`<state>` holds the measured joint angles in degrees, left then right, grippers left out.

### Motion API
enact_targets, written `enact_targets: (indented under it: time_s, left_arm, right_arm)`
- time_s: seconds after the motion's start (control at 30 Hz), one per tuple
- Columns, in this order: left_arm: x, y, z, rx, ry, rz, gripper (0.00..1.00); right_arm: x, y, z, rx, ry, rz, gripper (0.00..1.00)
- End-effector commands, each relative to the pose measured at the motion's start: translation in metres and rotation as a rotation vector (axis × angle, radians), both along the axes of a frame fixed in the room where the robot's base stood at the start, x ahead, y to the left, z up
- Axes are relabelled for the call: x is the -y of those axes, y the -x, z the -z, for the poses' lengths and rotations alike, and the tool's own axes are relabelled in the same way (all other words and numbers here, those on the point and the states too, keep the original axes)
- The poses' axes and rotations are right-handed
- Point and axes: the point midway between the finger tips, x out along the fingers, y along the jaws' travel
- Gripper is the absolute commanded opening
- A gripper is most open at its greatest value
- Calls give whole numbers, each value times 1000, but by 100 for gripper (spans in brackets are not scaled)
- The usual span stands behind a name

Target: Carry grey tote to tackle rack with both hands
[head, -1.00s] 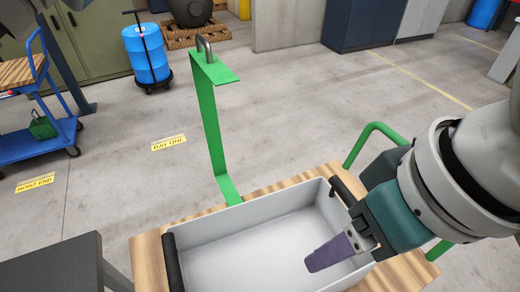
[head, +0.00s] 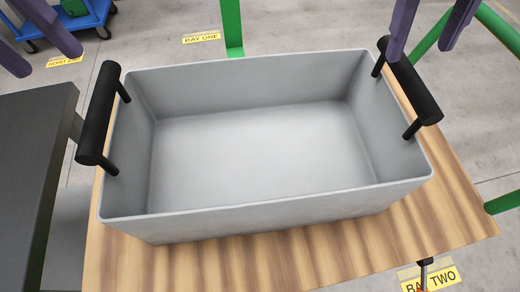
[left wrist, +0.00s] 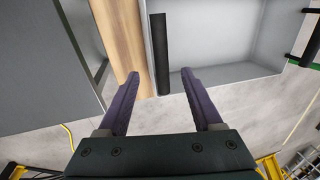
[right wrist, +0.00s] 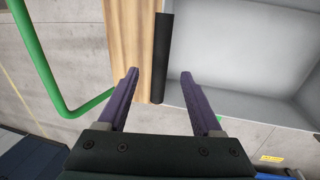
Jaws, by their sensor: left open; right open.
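The grey tote (head: 260,205) is an empty, open box on a wooden top. It has a black bar handle at its left end (head: 99,115) and another at its right end (head: 412,80). My left gripper (head: 48,60) is open and empty, above and left of the left handle. In the left wrist view that handle (left wrist: 161,45) lies between the fingertips, apart from them. My right gripper (head: 420,54) is open and empty above the right handle. In the right wrist view that handle (right wrist: 162,55) lies between the fingers. I cannot identify the tackle rack.
The wooden top (head: 330,250) bears the tote, with green tubing (head: 502,30) at its right. A dark table (head: 30,150) stands close at the left. A green upright (head: 232,28) stands behind the tote. A blue cart (head: 90,15) is at the back left. Floor is open behind.

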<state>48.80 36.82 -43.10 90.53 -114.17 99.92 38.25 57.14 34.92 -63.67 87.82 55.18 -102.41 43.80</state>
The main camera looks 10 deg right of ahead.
Motion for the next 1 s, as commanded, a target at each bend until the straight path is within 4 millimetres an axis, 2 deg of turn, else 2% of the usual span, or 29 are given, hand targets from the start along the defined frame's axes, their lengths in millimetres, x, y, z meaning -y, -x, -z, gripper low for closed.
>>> enact_targets:
  time_s: [0.23,0.5,0.7,1.0]
  left_arm:
    - [4,1,15,-2,4,3,67]
    - [14,1,62,-5,5,2,67]
    - [19,0,87,-1,6,2,67]
    - [21,0,98,1,5,3,67]
  right_arm:
    - [3,0,15,-2,0,0,67]
    - [12,1,61,-3,1,1,67]
    - [17,0,87,-1,0,-1,67]
    - [19,0,98,1,-1,-2,67]
